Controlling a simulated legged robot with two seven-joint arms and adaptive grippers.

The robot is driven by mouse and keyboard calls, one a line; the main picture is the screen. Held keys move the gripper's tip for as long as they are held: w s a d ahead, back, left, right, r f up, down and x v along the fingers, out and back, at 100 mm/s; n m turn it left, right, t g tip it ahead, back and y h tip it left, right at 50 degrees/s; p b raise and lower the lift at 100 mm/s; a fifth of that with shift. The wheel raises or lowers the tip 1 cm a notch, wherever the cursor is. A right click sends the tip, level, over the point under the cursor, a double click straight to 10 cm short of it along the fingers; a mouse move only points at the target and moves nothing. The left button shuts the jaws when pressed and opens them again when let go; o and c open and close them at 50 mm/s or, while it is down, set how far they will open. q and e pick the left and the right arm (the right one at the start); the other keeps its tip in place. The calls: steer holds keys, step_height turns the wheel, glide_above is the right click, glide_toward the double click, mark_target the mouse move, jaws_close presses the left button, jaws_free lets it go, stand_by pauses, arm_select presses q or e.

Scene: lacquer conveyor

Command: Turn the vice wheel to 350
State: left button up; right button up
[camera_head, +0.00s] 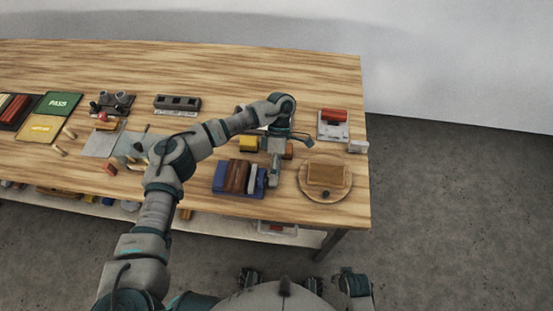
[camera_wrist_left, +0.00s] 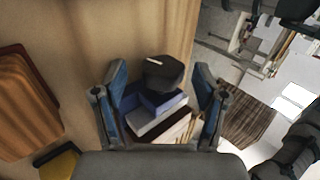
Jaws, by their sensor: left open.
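The blue vice (camera_head: 222,187), with brown and pale blocks across its top, stands near the table's front edge. My left gripper (camera_head: 274,178) points down at its right end. In the left wrist view the blue and pale vice (camera_wrist_left: 160,112) lies beyond my open fingers. A dark round knob with a white mark, which looks like the vice wheel (camera_wrist_left: 164,74), shows between the fingers of my left gripper (camera_wrist_left: 165,95). The fingers are apart on either side of it; I cannot tell whether they touch it. In the head view the wheel is hidden by my gripper.
A round wooden turntable (camera_head: 312,193) with a brown block sits close right of the gripper. A yellow block (camera_head: 248,144) lies behind the vice. A grey device with a red top (camera_head: 334,118) stands at the back right. The table's rear strip is clear.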

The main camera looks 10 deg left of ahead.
arm_select(q)
steer(key=v, duration=1.1)
steer(key=shift+w, duration=0.2)
steer(key=shift+d, duration=0.15)
